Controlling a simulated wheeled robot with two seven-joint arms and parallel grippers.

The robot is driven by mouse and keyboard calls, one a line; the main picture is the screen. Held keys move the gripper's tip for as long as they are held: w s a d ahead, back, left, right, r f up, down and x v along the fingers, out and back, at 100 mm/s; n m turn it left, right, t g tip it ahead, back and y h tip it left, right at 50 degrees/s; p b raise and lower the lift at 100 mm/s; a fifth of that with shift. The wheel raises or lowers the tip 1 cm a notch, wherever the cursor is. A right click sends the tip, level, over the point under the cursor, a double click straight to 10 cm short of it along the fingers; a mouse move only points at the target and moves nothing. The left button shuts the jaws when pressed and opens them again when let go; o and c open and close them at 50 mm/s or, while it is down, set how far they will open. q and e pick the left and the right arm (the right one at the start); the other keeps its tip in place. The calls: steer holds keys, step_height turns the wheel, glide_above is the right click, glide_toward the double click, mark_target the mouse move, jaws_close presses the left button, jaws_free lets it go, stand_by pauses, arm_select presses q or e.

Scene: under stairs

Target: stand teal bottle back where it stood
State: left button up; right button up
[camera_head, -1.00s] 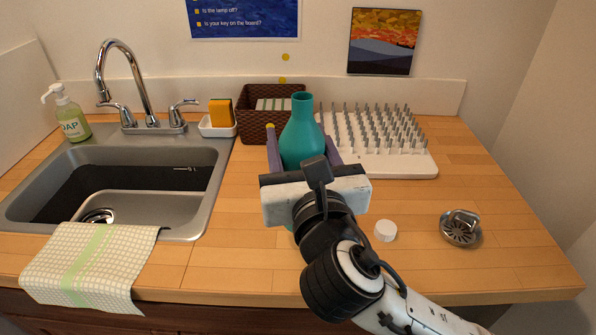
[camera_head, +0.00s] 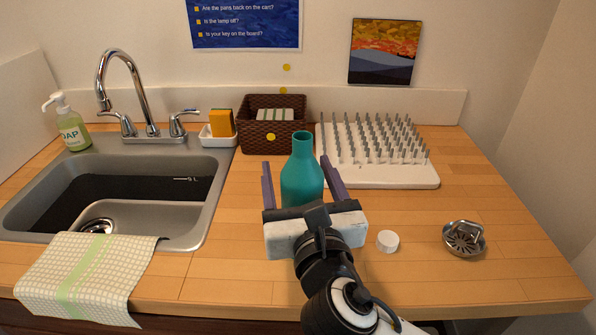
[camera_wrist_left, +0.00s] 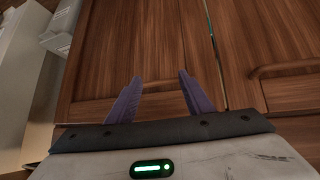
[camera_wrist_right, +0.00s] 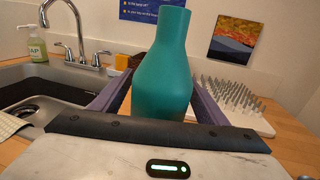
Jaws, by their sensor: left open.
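The teal bottle (camera_head: 302,180) stands upright over the wooden counter in the head view, its base hidden behind my right gripper. It fills the middle of the right wrist view (camera_wrist_right: 165,75). My right gripper (camera_head: 294,161) has its purple fingers either side of the bottle, spread, with a visible gap at the left finger; the right finger looks very close to it. My left gripper (camera_wrist_left: 158,76) is open and empty before brown wooden cabinet doors in the left wrist view; it is not in the head view.
A white pegged rack (camera_head: 390,178) stands behind right of the bottle, a brown basket (camera_head: 258,140) behind left. A white cap (camera_head: 387,241) and a metal strainer (camera_head: 464,238) lie to the right. The sink (camera_head: 190,215) is left, with a cloth (camera_head: 85,275) over its front edge.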

mark_target(306, 201)
steer(key=shift+r, duration=0.1)
steer(key=s, duration=0.4)
steer(key=s+d, duration=0.1)
steer(key=s, duration=0.3)
steer(key=s+d, duration=0.1)
steer(key=s, duration=0.2)
steer(key=shift+s+d+r, duration=0.1)
steer(key=shift+s+d, duration=0.05)
steer(key=shift+s, duration=0.25)
